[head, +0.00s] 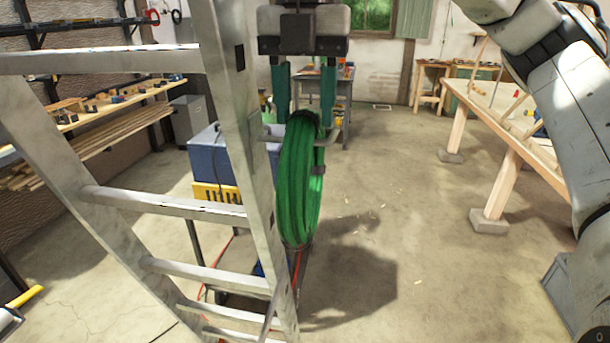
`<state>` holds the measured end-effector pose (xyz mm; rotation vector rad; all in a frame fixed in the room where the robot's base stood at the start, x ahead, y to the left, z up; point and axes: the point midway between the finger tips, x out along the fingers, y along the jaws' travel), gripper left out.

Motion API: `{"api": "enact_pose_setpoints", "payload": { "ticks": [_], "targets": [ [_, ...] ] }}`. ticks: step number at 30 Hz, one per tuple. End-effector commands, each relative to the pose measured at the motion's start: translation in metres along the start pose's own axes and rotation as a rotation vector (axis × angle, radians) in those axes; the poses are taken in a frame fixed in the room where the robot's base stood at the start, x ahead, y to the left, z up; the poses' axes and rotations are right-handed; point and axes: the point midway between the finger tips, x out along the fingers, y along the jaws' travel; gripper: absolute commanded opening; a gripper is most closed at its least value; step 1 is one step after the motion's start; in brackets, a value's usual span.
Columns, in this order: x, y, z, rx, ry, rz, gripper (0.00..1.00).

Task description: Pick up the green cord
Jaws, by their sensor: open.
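The green cord (297,195) is a thick coil hanging upright beside the right rail of a metal ladder, with a dark band around its right side. Its top loop sits at a metal hook or bracket (335,134). My gripper (306,112) is above the coil, pointing down, with one teal finger on each side of the coil's top. It is open. Whether the fingers touch the cord cannot be told from this view. The ladder rail hides part of the coil's left edge.
The aluminium ladder (165,203) stands close on the left. Behind it are a blue box (215,160) and a yellow crate (215,193). A wooden workbench (500,125) is at the right. The concrete floor (410,210) between is mostly clear.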

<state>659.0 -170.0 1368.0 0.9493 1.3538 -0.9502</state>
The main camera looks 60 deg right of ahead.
Motion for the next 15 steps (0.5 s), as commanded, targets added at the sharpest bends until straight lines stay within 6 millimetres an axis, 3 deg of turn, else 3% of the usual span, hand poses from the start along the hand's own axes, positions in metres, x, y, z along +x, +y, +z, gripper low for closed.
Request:
{"api": "enact_pose_setpoints", "payload": {
  "ticks": [8, 15],
  "targets": [
    [0.0035, 0.0001, -0.0002, -0.001, 0.000, 0.000, 0.47],
    [0.0033, 0.0002, -0.0002, -0.001, 0.000, 0.000, 0.23]
  ]
}}
